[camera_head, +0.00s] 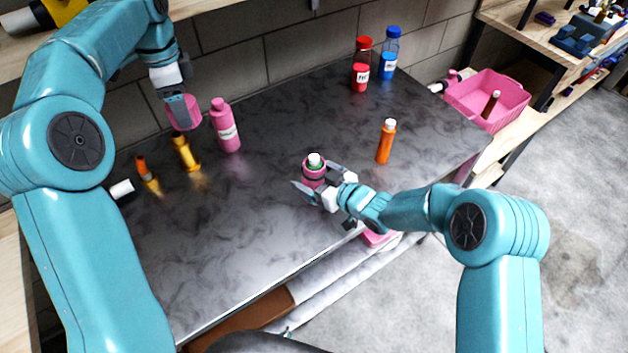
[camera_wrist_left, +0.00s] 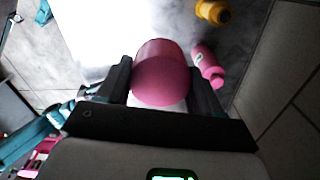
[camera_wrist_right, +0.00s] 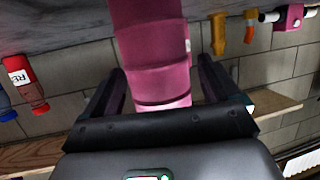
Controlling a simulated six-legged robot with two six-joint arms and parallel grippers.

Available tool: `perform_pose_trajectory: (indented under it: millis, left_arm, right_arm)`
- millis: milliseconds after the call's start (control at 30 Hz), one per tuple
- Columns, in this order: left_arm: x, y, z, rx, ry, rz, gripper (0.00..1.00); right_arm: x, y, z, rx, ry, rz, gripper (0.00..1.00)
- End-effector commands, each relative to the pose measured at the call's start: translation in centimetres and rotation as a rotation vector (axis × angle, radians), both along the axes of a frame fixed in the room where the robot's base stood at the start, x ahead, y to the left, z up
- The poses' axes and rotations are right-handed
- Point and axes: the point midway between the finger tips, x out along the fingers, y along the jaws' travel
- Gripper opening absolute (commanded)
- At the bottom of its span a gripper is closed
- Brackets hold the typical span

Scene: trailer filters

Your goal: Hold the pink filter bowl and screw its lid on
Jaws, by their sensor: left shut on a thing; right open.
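The pink filter bowl (camera_head: 313,180) stands upright on the dark table, with a white and green top showing above its rim. My right gripper (camera_head: 322,186) is open, its fingers on either side of the bowl. In the right wrist view the stepped pink bowl (camera_wrist_right: 155,60) rises between the spread fingers; I cannot tell whether they touch it. My left gripper (camera_wrist_left: 161,80) is shut on a rounded pink piece, which looks like the lid (camera_wrist_left: 161,70). It holds this lid (camera_head: 184,112) above the table, at the back left, well apart from the bowl.
A pink bottle (camera_head: 225,127) stands beside the held lid. Yellow (camera_head: 186,156) and orange (camera_head: 146,174) pieces and a white cylinder (camera_head: 122,189) are at left. An orange bottle (camera_head: 385,143) stands right of the bowl. Red (camera_head: 360,77) and blue (camera_head: 388,65) bottles stand near the wall.

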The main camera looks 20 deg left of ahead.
Motion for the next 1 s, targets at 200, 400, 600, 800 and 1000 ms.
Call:
perform_pose_trajectory:
  millis: [200, 400, 600, 800, 1000]
  left_arm:
    - [0.0, 0.0, 0.0, 0.0, 0.0, 0.0, 0.36]
    - [0.0, 0.0, 0.0, 0.0, 0.0, 0.0, 0.36]
    - [0.0, 0.0, 0.0, 0.0, 0.0, 0.0, 0.36]
    - [0.0, 0.0, -0.1, 0.0, 0.0, 0.0, 0.36]
    - [0.0, 0.0, -0.4, 0.0, 0.0, 0.0, 0.36]
  right_arm:
    - [0.0, 0.0, 0.0, 0.0, 0.0, 0.0, 0.9]
    - [0.0, 0.0, 0.0, 0.0, 0.0, 0.0, 0.44]
    - [0.0, 0.0, 0.1, 0.001, 0.0, 0.0, 0.3]
    - [0.0, 0.0, 0.4, 0.001, -0.002, 0.0, 0.3]
    - [0.1, 0.0, 2.9, 0.003, -0.006, 0.0, 0.3]
